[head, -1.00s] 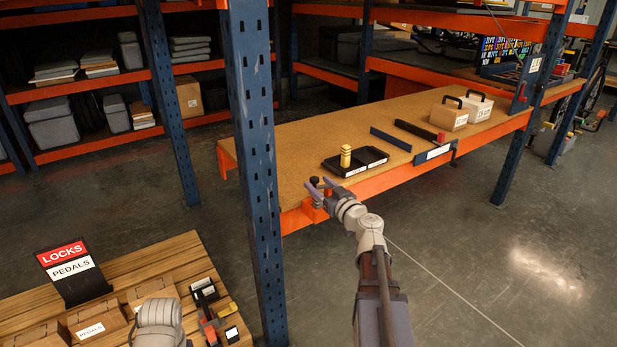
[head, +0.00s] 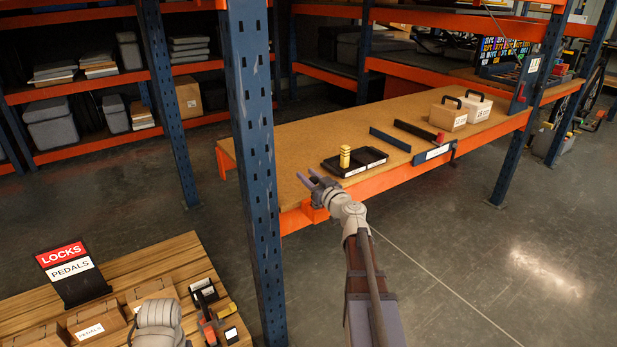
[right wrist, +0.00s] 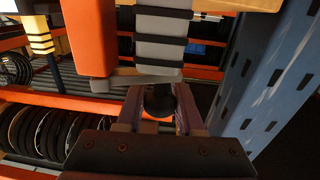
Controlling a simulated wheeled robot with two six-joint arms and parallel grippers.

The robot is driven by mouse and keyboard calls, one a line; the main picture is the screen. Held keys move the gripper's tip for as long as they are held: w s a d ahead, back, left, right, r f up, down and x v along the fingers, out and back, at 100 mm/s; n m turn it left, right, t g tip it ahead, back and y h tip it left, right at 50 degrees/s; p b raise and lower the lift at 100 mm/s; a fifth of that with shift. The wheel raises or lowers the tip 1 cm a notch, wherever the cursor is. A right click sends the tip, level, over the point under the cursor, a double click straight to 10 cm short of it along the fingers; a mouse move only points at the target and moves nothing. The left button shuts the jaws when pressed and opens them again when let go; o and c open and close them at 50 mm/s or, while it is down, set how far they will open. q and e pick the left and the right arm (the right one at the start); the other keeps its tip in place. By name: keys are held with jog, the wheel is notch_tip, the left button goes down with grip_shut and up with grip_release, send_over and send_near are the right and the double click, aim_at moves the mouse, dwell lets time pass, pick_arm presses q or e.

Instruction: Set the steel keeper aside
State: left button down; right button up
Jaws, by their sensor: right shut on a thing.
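My right gripper (head: 309,178) is at the front left edge of the brown tabletop, just above the orange block on the beam. In the right wrist view its two fingers (right wrist: 160,108) are closed around a round black knob (right wrist: 159,100). A flat grey bar (right wrist: 137,80), which looks like the steel keeper, lies right beyond the knob; whether the two are joined is unclear. In the head view the keeper is too small to make out. Part of my left arm shows at the bottom left; its gripper is out of sight.
A black tray (head: 330,165) with a yellow piece (head: 345,156) stands on the tabletop (head: 290,150). Blue bars and two boxes (head: 447,115) are farther right. A blue rack upright (head: 250,150) stands left of my right arm. Bare tabletop lies left of the tray.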

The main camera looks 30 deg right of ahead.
grip_shut()
jog(key=m+h, duration=0.1)
jog(key=h, duration=0.1)
jog(key=w+m+h, duration=0.1)
jog(key=h, duration=0.1)
jog(key=shift+d+m, duration=0.3)
jog(key=shift+d, duration=0.1)
jog(key=d+m+g+h, duration=0.1)
jog(key=h, duration=0.1)
jog(key=w+d+m+g+h, duration=0.1)
jog(key=m+h, duration=0.1)
jog(key=h, duration=0.1)
jog(key=m+g+h, duration=0.2)
jog(key=shift+w+d+h, duration=0.15)
jog(key=shift+d+h, duration=0.25)
jog(key=d+m+g+h, duration=0.1)
jog(key=m+g+h, duration=0.2)
jog(key=shift+d+m+g, duration=0.3)
jog(key=shift+d, duration=0.1)
jog(key=shift+s+d+m+g+h, duration=0.15)
jog(key=shift+d+m+g+h, duration=0.2)
jog(key=shift+m+g+h, duration=0.4)
jog(key=shift+s+d+m+g+h, duration=0.15)
jog(key=shift+d+m+g+h, duration=0.3)
jog(key=shift+g, duration=0.6)
jog(key=shift+a, duration=0.1)
jog(key=o, duration=0.6)
grip_release()
